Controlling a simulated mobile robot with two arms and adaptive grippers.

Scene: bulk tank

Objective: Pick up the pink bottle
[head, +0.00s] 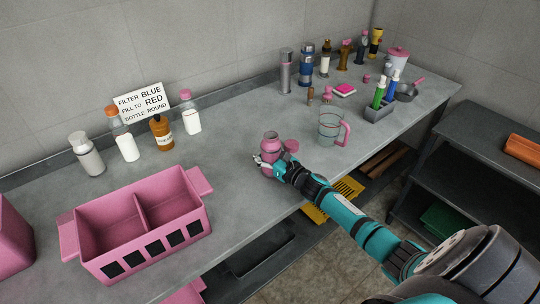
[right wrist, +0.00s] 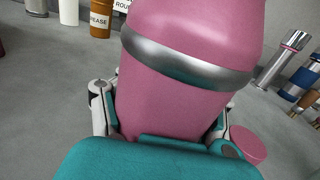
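The pink bottle (head: 270,138) is open at the top and has a grey band around it. It is near the front edge of the grey counter, and its lower part is hidden behind my right gripper (head: 268,160). In the right wrist view the pink bottle (right wrist: 185,85) fills the middle. The fingers of my right gripper (right wrist: 165,120) lie against it on both sides, below the band. I cannot tell whether its base touches the counter. My left gripper is not in view.
A pink round lid (head: 291,146) lies right beside the bottle. A clear jug with a pink handle (head: 331,129) stands further right. A pink two-compartment bin (head: 150,252) stands at left. Several bottles and a sign (head: 142,103) stand along the wall.

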